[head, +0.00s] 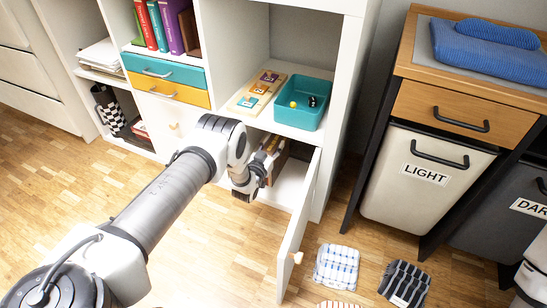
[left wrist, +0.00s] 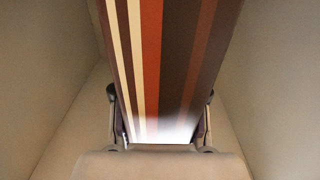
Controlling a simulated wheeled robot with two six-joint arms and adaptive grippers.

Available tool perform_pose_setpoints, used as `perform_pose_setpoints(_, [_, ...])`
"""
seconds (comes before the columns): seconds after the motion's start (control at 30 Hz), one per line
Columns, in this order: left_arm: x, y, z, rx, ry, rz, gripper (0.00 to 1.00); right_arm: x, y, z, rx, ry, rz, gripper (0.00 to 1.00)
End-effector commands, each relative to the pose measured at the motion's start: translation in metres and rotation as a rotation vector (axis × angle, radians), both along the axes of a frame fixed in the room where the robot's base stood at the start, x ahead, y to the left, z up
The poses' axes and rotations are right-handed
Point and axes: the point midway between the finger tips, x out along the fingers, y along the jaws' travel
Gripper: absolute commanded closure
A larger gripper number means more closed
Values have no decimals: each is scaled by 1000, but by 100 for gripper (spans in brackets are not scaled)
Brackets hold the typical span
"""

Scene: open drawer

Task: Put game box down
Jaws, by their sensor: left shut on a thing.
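My left gripper (head: 268,160) reaches into the lower compartment of the white shelf, below the shelf board with the teal tray. The game box (left wrist: 165,60), striped in brown, red and cream, is between its fingers in the left wrist view. The gripper (left wrist: 160,125) is shut on it. In the head view only a small part of the box shows, beside the gripper, and most is hidden by the arm and shelf. I cannot tell whether the box touches the compartment floor. My right gripper is not in view.
The white cabinet door (head: 301,225) stands open just right of my left arm. A teal tray (head: 301,105) and a flat game board (head: 257,92) lie on the shelf above. Compartment walls (left wrist: 265,95) flank the box with some room. Folded cloths (head: 336,267) lie on the floor.

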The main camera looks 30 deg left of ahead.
Motion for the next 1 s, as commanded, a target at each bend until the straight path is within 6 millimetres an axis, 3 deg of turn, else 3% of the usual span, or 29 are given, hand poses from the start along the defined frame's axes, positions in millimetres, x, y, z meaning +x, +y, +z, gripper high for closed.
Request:
perform_pose_setpoints(0.03, [2, -2, -15, 0, -4, -2, 100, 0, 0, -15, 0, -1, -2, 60])
perform_pose_setpoints(0.13, [2, -1, -35, 0, -4, -1, 100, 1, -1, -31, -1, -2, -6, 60])
perform_pose_setpoints(0.5, [1, -1, -38, 0, -4, -2, 100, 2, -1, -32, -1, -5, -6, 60])
perform_pose_setpoints(0.53, [1, -1, -38, 0, -1, -2, 50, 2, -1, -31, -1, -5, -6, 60])
perform_pose_setpoints(0.6, [1, -1, -37, 0, -1, -2, 32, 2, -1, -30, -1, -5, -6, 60])
perform_pose_setpoints(1.0, [-6, -1, -32, 0, 2, -1, 32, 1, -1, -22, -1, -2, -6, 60])
